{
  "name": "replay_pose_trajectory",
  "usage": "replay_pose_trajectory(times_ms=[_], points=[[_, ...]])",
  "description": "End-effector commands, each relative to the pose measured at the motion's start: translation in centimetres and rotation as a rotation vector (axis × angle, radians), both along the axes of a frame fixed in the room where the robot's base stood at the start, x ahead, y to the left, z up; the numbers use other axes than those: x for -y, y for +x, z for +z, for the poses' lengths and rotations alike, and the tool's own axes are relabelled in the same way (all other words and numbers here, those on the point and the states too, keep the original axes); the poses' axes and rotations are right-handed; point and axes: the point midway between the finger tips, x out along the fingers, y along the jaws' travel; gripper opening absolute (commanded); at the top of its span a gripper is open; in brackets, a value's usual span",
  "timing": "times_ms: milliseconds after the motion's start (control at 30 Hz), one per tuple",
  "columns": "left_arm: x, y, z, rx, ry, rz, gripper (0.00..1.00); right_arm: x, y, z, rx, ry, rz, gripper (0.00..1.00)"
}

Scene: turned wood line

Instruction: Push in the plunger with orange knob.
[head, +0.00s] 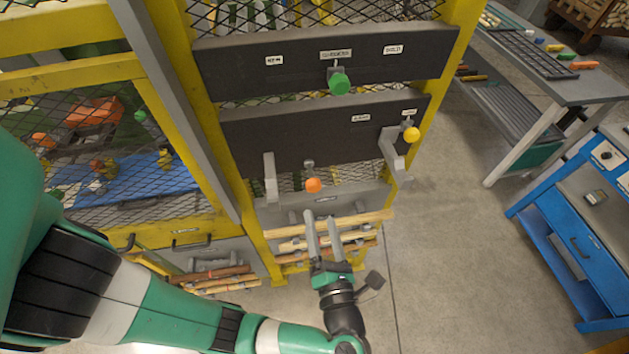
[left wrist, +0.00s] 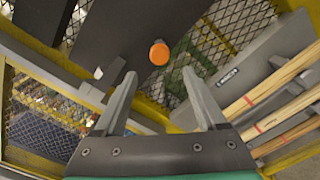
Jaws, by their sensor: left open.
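The plunger's orange knob (head: 313,185) sticks out below the lower dark panel, between two grey brackets, in the head view. In the left wrist view the orange knob (left wrist: 159,54) shows ahead of the fingers, near the middle between them. My left gripper (head: 320,214) is open and empty, just below and in front of the knob in the head view, apart from it. Its two fingers (left wrist: 157,95) point toward the knob in the left wrist view. The plunger's rod is mostly hidden behind the knob. My right gripper is not in view.
A green knob (head: 339,84) is on the upper dark panel (head: 230,68), and a yellow knob (head: 411,134) is at the right of the lower panel (head: 250,137). Wooden rods (head: 370,217) lie on a rack near the fingers. A blue cabinet (head: 570,230) stands at right, with open floor between.

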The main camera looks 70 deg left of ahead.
Motion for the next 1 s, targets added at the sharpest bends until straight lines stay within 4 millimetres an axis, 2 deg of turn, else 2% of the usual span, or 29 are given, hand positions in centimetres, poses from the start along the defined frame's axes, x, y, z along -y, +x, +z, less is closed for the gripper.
replay_pose_trajectory(times_ms=[200, 400, 567, 800, 867, 1000], points=[[-4.9, 0.6, 0.2, 0.001, 0.000, 0.007, 0.73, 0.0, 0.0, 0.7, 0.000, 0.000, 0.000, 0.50], [-8.6, 1.3, 0.1, 0.002, 0.000, 0.005, 0.73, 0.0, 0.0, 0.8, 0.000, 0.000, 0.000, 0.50], [-9.8, 1.6, 0.1, 0.002, 0.000, 0.001, 0.73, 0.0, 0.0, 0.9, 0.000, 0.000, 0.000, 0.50], [-10.0, 1.7, 0.1, 0.002, 0.000, -0.001, 0.73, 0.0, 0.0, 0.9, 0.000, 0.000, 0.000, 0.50], [-10.0, 1.7, 0.1, 0.002, 0.000, -0.001, 0.65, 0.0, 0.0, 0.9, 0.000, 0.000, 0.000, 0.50], [-9.9, 1.7, 0.1, 0.002, 0.000, -0.001, 0.39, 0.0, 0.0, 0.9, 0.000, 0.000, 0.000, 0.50]])
